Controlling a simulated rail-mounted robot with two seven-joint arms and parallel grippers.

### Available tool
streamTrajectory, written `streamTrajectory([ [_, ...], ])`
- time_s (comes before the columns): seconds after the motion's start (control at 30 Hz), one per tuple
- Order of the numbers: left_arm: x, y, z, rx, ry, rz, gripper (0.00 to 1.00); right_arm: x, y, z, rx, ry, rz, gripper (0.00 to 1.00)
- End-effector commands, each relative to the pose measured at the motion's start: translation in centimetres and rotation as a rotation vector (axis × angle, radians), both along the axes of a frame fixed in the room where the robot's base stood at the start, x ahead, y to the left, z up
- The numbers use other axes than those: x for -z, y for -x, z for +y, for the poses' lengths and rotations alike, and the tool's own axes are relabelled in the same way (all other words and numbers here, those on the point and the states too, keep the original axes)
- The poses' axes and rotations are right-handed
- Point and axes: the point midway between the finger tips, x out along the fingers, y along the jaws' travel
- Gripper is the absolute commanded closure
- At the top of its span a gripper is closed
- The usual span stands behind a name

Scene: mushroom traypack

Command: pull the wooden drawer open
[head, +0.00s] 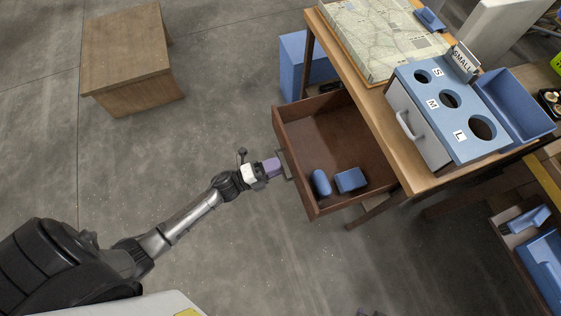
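The wooden drawer (309,204) stands pulled well out from under the wooden table (398,128), its brown inside in plain view. Two blue items lie in it: a rounded one (321,182) and a block-like one (351,180). My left gripper (280,167) is at the drawer's front, at the handle, which it largely hides. I cannot make out whether its fingers are closed on the handle.
On the table are a blue sorting box (463,146) with S, M and L holes, a blue bin (545,128) and a map-like board (345,50). A wooden box (125,60) stands on the floor at upper left. The floor left of the drawer is clear.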

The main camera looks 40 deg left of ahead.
Motion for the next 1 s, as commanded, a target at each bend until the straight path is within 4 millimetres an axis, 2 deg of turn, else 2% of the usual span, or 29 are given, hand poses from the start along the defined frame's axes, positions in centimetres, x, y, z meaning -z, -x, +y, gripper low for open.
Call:
streamTrajectory([
  [0.3,1.1,5.2,3.6,0.0,0.0,0.005,0.66,-1.3,0.0,0.0,0.0,0.0,0.0,0.57],
  [0.5,1.8,7.7,5.4,0.0,0.0,0.004,0.66,-1.7,0.0,0.0,0.0,0.0,0.0,0.57],
  [0.7,2.1,9.1,6.4,0.001,0.0,0.001,0.66,-1.8,0.0,0.0,0.0,0.0,-0.001,0.57],
  [1.0,2.2,9.5,6.7,0.001,0.0,0.0,0.66,-1.9,0.0,0.0,0.0,0.0,-0.001,0.57],
])
